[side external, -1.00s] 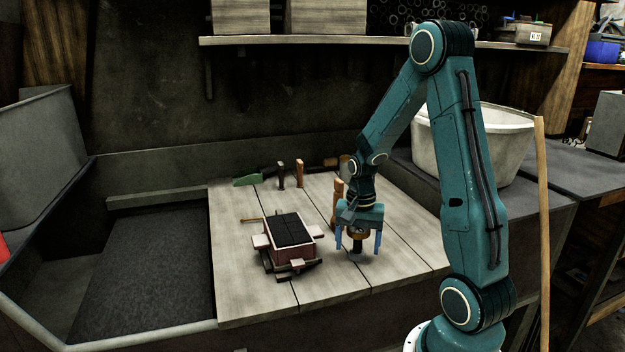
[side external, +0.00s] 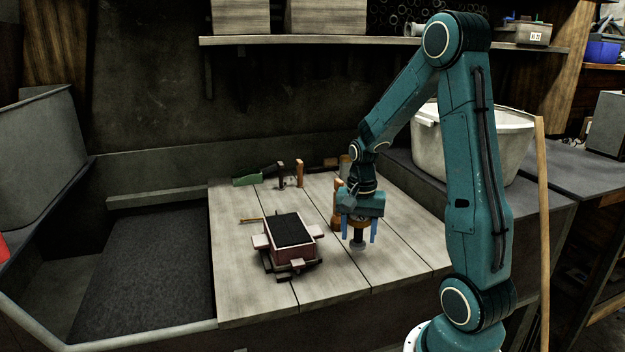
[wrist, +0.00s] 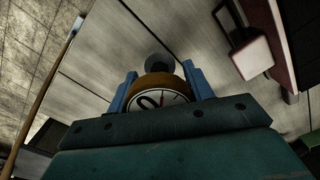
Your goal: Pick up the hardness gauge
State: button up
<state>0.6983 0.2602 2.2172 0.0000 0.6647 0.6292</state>
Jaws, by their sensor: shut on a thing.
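The hardness gauge shows in the wrist view (wrist: 163,97) with an orange-brown round body, a white dial with a red mark and a grey round foot (wrist: 158,65). My gripper (side external: 359,232) has its blue fingers shut on the body of the gauge, one on each side. In the side view the grey foot of the gauge (side external: 358,246) points down and seems a little above the wooden board.
A reddish moulding box (side external: 295,247) filled with dark sand stands left of the gauge. Wooden-handled tools (side external: 300,174) and a green tool (side external: 247,180) are at the back of the board (side external: 238,290). A grey-white tub (side external: 505,145) stands at the right. The front right board is clear.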

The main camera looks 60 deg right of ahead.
notch_tip(320, 180, up, 17)
dwell(0.4)
jog(key=shift+f, duration=0.1)
jog(key=o, duration=0.5)
jog(key=shift+c, duration=1.1)
